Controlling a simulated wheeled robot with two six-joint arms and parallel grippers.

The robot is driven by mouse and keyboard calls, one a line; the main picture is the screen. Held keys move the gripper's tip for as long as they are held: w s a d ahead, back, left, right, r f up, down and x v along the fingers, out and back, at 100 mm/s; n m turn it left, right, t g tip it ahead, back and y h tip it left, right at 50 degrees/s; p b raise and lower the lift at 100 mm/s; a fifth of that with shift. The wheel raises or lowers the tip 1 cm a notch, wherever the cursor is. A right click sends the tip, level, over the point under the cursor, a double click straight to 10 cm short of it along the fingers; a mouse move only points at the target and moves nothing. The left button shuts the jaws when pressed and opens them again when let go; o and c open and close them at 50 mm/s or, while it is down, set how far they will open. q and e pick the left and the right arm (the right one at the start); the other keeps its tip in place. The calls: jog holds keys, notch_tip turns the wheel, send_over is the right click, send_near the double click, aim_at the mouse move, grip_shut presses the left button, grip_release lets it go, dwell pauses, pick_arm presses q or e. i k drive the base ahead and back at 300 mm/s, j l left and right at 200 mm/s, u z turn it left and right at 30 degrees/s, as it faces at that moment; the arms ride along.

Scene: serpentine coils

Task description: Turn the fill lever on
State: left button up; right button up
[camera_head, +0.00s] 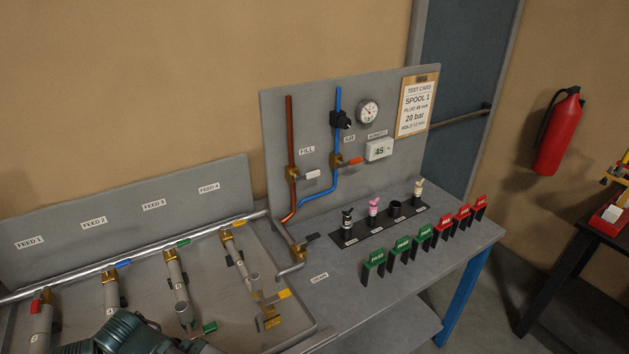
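The fill lever (312,174) is a pale grey-white handle on a brass valve (293,174) in the vertical copper pipe (290,130), under the FILL label (307,149). The handle points to the right, across the pipe. The valve is mounted in front of the upright grey panel (273,115) at the back of the bench.
An orange-red lever (354,161) sits on the blue pipe (338,110) to the right. Below stand a black rack (365,236) with small fittings and several green and red tags. A tray (312,325) with pipe coils lies left. The bench front (350,300) is clear.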

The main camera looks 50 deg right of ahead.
aim_at(308, 176)
jog(key=l+z, duration=0.1)
jog(key=z, duration=1.5)
jog(key=i+l+z, duration=0.55)
jog(key=k, duration=0.05)
